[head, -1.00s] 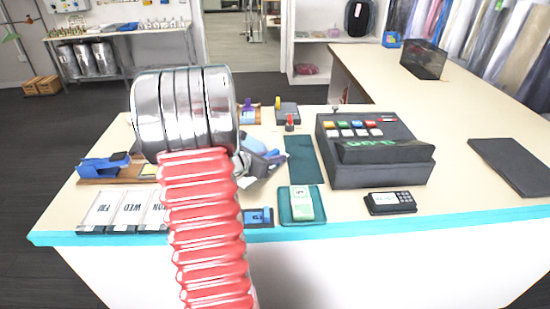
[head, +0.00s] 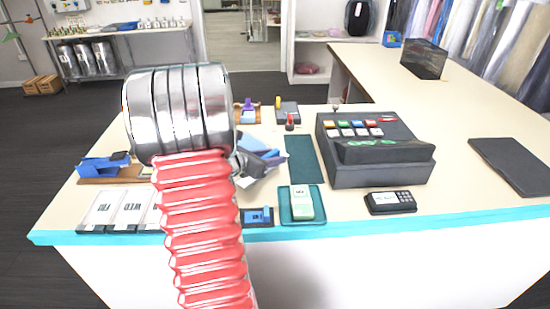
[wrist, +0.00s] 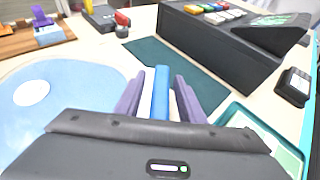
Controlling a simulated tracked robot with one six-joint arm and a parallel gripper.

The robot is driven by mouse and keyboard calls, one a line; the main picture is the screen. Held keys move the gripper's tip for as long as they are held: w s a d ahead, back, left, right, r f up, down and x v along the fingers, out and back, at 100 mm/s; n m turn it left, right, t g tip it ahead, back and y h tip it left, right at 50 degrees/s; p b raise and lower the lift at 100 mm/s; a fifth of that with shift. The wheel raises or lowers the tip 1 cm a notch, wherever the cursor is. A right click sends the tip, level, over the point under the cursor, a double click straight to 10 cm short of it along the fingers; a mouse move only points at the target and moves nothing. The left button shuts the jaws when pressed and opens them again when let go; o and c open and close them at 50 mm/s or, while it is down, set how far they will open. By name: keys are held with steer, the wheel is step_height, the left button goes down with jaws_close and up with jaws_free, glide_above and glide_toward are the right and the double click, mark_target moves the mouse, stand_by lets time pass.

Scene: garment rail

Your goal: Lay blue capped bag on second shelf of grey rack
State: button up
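My gripper (wrist: 160,92) has two purple fingers standing apart, with narrow gaps beside a slim blue piece (wrist: 160,95) between them. I cannot tell whether this piece is the bag's cap. In the head view my gripper (head: 262,155) is over the counter, partly behind my red arm, with blue showing at it. A flat, rounded light-blue shape (wrist: 75,85) with a white disc lies left of the fingers in the wrist view; it may be the bag, and the arm hides it in the head view. A grey metal rack (head: 125,32) with shelves stands at the back left.
The cream counter (head: 440,105) holds a black cash register (head: 375,165), a green tray (head: 302,221), a dark green mat (head: 304,160), a card terminal (head: 390,202) and a blue stapler-like item (head: 100,166). Bagged garments (head: 500,50) hang at the right. Dark floor separates counter and rack.

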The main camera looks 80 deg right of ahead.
steer(key=v, duration=1)
steer(key=shift+w+a+r, duration=0.15)
steer(key=shift+a, duration=0.05)
stand_by(0.5)
steer(key=shift+w+a+r, duration=0.15)
steer(key=shift+w+a, duration=0.15)
steer(key=w+a+r+m+t+y, duration=0.1)
steer(key=w+a+m+t+y, duration=0.15)
steer(key=w+a, duration=0.45)
steer(key=w+a+r+m+t+y, duration=0.1)
steer(key=w+a+m+t, duration=0.2)
steer(key=a, duration=0.9)
steer(key=w+a+r+m+t+y, duration=0.1)
steer(key=w+a+m+t, duration=0.15)
steer(key=w+a, duration=0.45)
steer(key=a+r+m+t+y, duration=0.3)
steer(key=a+y, duration=0.4)
steer(key=a, duration=1.9)
steer(key=shift+s+t, duration=0.2)
steer(key=shift+t, duration=0.7)
steer(key=shift+o, duration=0.4)
steer(key=shift+a, duration=0.1)
